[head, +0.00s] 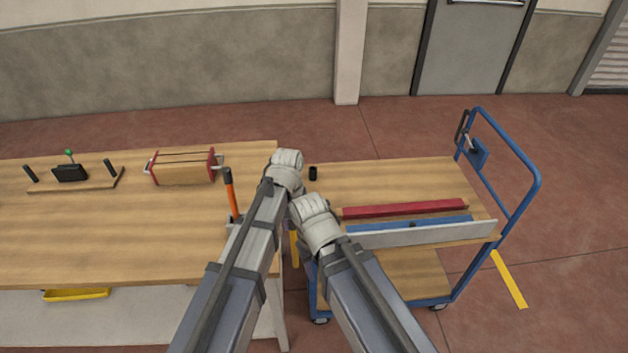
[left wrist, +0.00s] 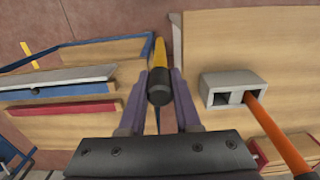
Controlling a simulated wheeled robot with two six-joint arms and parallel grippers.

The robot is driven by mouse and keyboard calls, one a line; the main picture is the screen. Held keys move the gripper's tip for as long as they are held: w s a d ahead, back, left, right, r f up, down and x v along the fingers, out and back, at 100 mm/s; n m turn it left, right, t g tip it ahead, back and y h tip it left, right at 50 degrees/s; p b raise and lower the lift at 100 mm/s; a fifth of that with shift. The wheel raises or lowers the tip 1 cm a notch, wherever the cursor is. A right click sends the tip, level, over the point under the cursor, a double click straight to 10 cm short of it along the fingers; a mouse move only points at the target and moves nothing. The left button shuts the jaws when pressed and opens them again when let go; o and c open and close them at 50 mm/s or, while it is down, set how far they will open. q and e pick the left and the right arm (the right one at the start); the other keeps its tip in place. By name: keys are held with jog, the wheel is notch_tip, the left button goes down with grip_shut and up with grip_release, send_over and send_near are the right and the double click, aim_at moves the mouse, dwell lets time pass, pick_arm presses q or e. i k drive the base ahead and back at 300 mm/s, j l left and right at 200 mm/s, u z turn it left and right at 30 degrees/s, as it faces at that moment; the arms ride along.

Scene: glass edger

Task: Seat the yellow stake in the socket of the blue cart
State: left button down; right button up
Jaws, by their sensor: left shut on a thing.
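The yellow stake (left wrist: 160,55) is between the fingers of my left gripper (left wrist: 160,95) in the left wrist view, with its black end towards the camera. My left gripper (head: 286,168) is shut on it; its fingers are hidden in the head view. A narrow yellow piece shows between my arms there; I cannot tell if it is the stake. The blue cart (head: 430,180) stands right of the bench. A small black upright cylinder (head: 312,173) is at its far left corner; I cannot tell if it is the socket. My right gripper (head: 318,218) has its fingers hidden.
A red bar (head: 405,210), a blue bar and a pale strip (head: 425,234) lie on the cart. The bench (head: 90,240) holds a grey block with an orange-handled tool (head: 231,195) and a red-ended fixture (head: 185,170). A narrow gap separates bench and cart.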

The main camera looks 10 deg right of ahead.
aim_at(313, 179)
jog(key=i+l, duration=1.05)
jog(key=l, duration=0.15)
